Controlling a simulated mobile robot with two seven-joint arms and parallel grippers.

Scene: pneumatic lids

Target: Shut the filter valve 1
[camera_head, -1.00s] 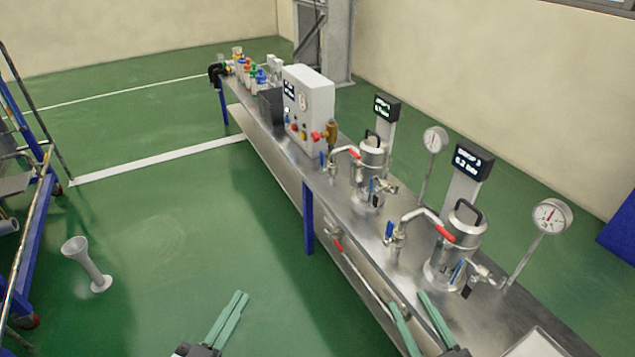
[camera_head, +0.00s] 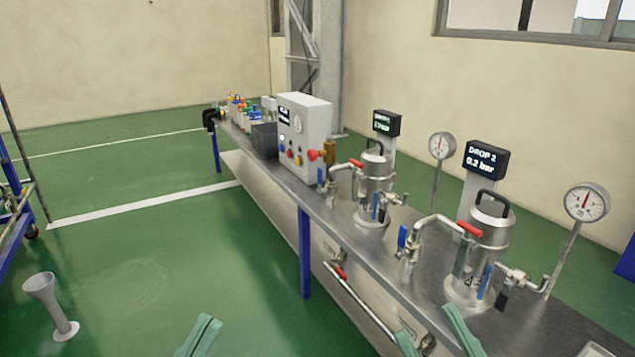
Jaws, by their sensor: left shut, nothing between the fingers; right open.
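Two steel filter pots with black lid handles stand on the long metal bench. The far pot (camera_head: 376,180) is by a display (camera_head: 387,123) too small to read surely; the near pot (camera_head: 486,245) is by one reading DROP 2, 0.2 bar. Each has a red-handled pipe at its top, blue levers and a black lever. A blue lever (camera_head: 402,237) stands upright on the near pot's inlet pipe. I cannot tell which valve is filter valve 1. My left gripper (camera_head: 208,322) is shut and empty at the bottom edge. My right gripper (camera_head: 428,320) is open, apart from the pots.
The metal bench (camera_head: 345,232) runs diagonally. A white control box (camera_head: 305,135) with a red knob, a dark bin (camera_head: 264,137) and small bottles stand toward its far end. Two dial gauges (camera_head: 586,203) are behind the pots. A grey funnel-shaped object (camera_head: 52,305) is on the open green floor.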

